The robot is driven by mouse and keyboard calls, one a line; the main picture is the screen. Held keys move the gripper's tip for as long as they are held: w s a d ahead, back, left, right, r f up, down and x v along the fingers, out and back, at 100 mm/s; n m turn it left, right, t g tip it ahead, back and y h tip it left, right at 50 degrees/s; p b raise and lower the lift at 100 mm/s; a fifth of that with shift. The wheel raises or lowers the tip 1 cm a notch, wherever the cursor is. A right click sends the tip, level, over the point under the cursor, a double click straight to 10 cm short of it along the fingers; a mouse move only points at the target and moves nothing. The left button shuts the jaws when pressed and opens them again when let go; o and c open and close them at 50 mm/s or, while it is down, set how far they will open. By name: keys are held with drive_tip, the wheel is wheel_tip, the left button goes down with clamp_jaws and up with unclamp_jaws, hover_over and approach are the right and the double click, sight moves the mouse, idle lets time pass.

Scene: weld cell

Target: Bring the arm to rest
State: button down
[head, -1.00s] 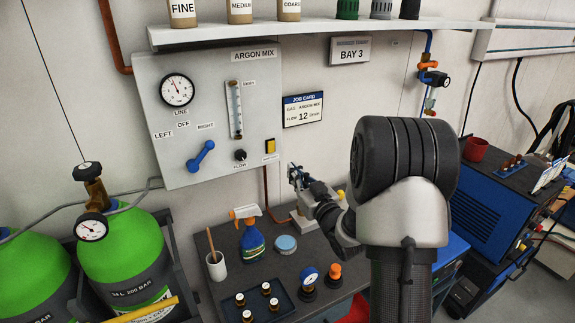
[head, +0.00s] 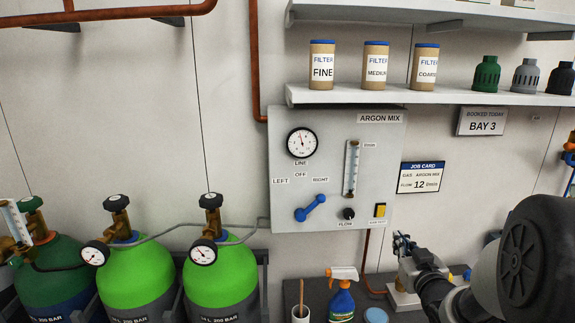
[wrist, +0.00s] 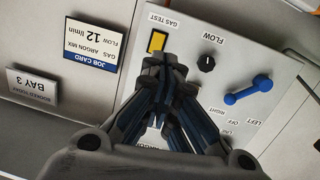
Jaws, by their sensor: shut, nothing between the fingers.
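My gripper (head: 402,243) is at the lower right of the head view, just below the lower right corner of the argon panel (head: 285,222). Its fingers are shut and hold nothing. In the wrist view my gripper (wrist: 165,65) shows close up with the fingers together, in front of the panel near the yellow gas test button (wrist: 157,41). I cannot tell whether a fingertip touches the panel. My dark round arm joint fills the lower right of the head view.
The panel carries a blue lever (head: 311,208) slanting up toward RIGHT, a flow knob (head: 348,213) and a gauge (head: 301,142). A shelf (head: 340,97) with filter cans is above. Gas cylinders (head: 138,278) stand left. A spray bottle (head: 341,300) is below on the bench.

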drive_tip(key=s+a+g, duration=0.4)
drive_tip(key=s+a, duration=0.1)
drive_tip(key=s, duration=0.7)
drive_tip(key=s+a+g, duration=0.4)
drive_tip(key=s+a, duration=0.2)
drive_tip(key=s, duration=0.6)
drive_tip(key=s+a+g, duration=0.3)
drive_tip(key=s+a, duration=0.2)
drive_tip(key=s, duration=0.7)
drive_tip(key=shift+a+r+g+y, duration=0.2)
drive_tip(key=shift+r+g+y, duration=0.1)
drive_tip(key=shift+g, duration=0.1)
